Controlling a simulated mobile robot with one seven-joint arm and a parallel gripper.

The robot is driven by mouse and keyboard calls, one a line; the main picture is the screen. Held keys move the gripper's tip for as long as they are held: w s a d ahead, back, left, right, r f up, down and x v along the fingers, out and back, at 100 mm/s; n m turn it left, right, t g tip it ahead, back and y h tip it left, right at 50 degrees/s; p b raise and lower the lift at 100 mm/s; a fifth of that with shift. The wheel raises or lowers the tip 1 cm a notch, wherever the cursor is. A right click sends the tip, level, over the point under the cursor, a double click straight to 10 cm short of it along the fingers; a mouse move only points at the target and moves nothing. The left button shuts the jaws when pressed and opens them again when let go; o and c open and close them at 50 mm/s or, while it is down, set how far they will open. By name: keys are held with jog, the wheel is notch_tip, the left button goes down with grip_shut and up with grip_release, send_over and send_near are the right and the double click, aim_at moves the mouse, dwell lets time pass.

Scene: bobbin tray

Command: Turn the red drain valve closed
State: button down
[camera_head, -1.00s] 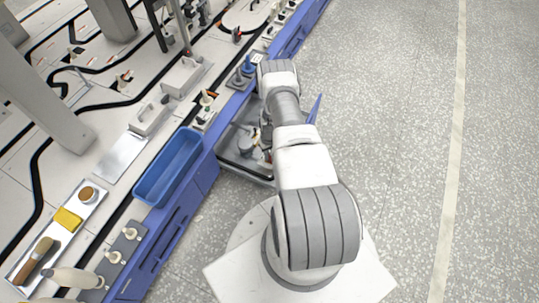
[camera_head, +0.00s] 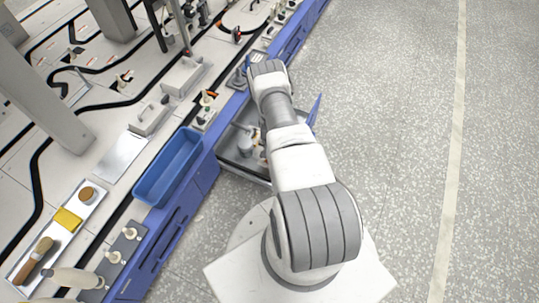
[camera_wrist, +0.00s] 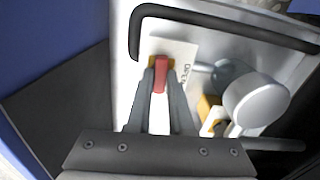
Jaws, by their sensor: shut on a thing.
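The red drain valve handle (camera_wrist: 160,82) shows in the wrist view as a short red lever on a yellowish base, on a pale plate with dark "OPEN" lettering beside it. My gripper (camera_wrist: 161,71) is shut on the handle, with one grey finger on each side. The lever lies roughly lengthwise between the fingers. In the head view the valve cannot be made out, and my arm covers part of the open bay below the bench.
A black bar handle (camera_wrist: 225,27) runs just beyond the valve in the wrist view. A pale round-topped cylinder (camera_wrist: 257,101) stands close on the right. In the head view, a blue bin (camera_head: 170,167) sits on the bench edge. The floor on the right is clear.

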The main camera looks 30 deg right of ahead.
jog(key=shift+m, duration=0.5)
jog(key=c, duration=0.8)
grip_release()
notch_tip(320, 180, up, 18)
jog(key=p, duration=0.6)
jog(key=shift+f+p, duration=0.25)
jog(key=shift+p, duration=0.1)
